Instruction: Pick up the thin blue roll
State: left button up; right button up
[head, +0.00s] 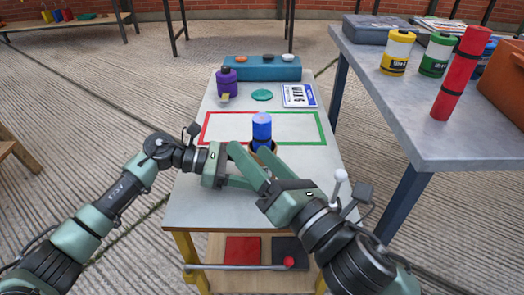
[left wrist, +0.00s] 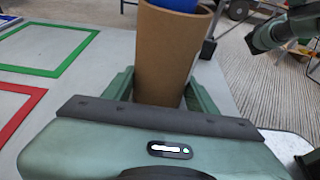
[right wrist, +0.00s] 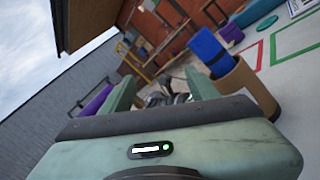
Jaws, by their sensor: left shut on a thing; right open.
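The thin blue roll (head: 262,128) stands upright with its lower part inside a brown cardboard tube (head: 273,146) on the white table. In the left wrist view my left gripper (left wrist: 160,95) is shut on the brown tube (left wrist: 168,50), with the blue roll (left wrist: 178,4) showing at its top. My right gripper (right wrist: 165,92) is open and empty. In the right wrist view the blue roll (right wrist: 210,50) and the tube (right wrist: 248,90) stand to the right of its fingers. In the head view the right fingers partly hide the tube.
Red and green outlines (head: 312,115) mark the white table (head: 195,195). Behind are a purple bottle (head: 226,84), a teal disc (head: 262,95), a printed card (head: 300,95) and a teal box (head: 262,70). A grey table (head: 400,130) at right bears a red cylinder (head: 461,75) and several canisters.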

aim_at(268, 132)
jog(key=w+n+h, duration=0.1)
jog(key=w, duration=0.2)
jog(key=w+d+f+n+h, duration=0.1)
jog(key=w+n+h, duration=0.1)
jog(key=w, duration=0.1)
jog(key=w+d+n+t+h, duration=0.1)
jog(key=w, duration=0.2)
jog(key=shift+w+d+f+n, duration=0.1)
jog(key=shift+w+f+n, duration=0.1)
jog(key=shift+f+n, duration=0.15)
jog(key=x, duration=0.5)
jog(key=shift+s, duration=0.1)
grip_shut()
